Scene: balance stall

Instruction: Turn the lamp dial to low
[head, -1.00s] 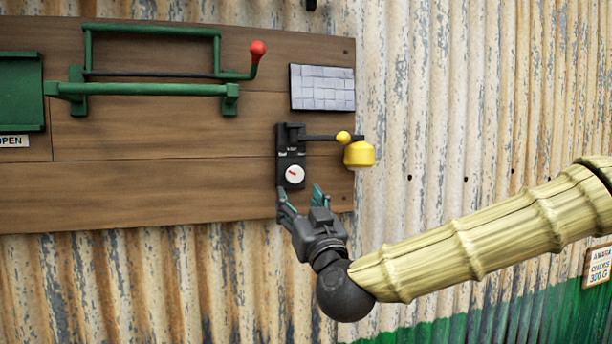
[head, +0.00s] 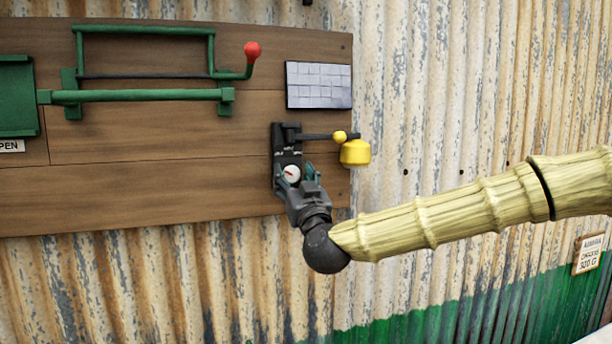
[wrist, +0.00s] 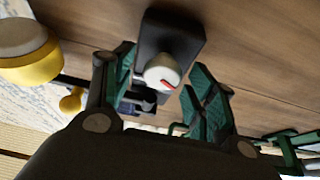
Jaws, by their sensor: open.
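The lamp dial (head: 291,173) is a round white knob with a red mark, on a black plate (head: 286,137) fixed to the wooden board. In the wrist view the dial (wrist: 163,73) lies between my two green-padded fingers, its red mark toward the lower right. My gripper (head: 294,174) is open around the dial in the head view, and it also shows in the wrist view (wrist: 160,88). I see gaps between the fingers and the dial in the wrist view. The plate's small labels are too small or hidden to read.
A black arm with a yellow ball (head: 340,136) and yellow lamp (head: 355,152) sticks out right above the dial. A green frame with a red-knobbed lever (head: 252,50) and a grey tiled panel (head: 319,85) are higher on the board. Corrugated wall (head: 420,120) lies right.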

